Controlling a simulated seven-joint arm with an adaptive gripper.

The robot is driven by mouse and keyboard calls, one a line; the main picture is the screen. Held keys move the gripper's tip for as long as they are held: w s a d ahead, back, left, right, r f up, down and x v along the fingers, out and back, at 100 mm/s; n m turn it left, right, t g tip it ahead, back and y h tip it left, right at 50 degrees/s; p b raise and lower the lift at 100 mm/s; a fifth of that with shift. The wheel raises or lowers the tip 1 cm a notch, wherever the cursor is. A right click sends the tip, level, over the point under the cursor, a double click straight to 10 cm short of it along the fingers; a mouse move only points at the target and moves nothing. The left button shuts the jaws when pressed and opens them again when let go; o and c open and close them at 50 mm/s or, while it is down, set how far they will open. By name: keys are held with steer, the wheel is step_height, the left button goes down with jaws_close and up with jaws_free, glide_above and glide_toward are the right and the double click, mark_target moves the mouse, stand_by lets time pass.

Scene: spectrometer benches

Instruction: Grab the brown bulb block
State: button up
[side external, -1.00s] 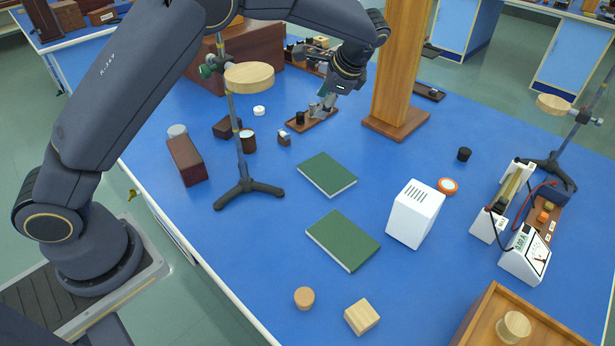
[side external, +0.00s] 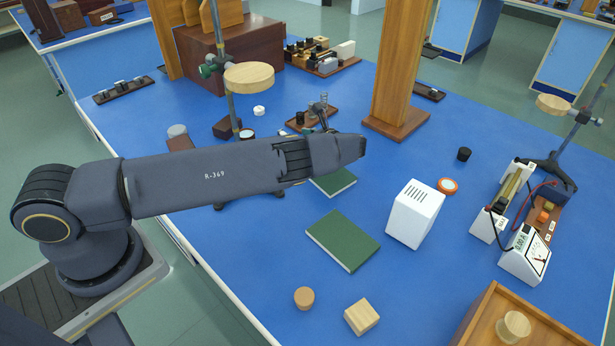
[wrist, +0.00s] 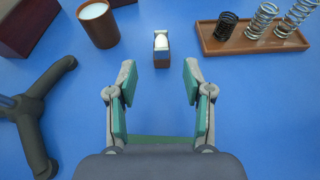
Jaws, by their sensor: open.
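The brown bulb block (wrist: 161,60) is a small brown block with a pale bulb on top. It stands upright on the blue bench at the upper middle of the wrist view. My gripper (wrist: 158,82) is open, with its teal-padded fingers spread left and right. The block lies just beyond the fingertips, roughly centred on the gap, and the space between the pads is empty. In the side view my arm hides most of the block's surroundings, and I cannot make out the block or the fingers clearly there.
A brown cup (wrist: 99,25) with a white top stands left of the block. A wooden tray with springs (wrist: 250,45) lies to its right. A dark stand foot (wrist: 32,120) is at the left. A green book (side external: 343,240) and white box (side external: 415,213) are nearer the camera.

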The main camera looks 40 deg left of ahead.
steer(key=x, duration=0.8)
steer(key=shift+a, duration=0.15)
steer(key=shift+w, duration=0.1)
jaws_close()
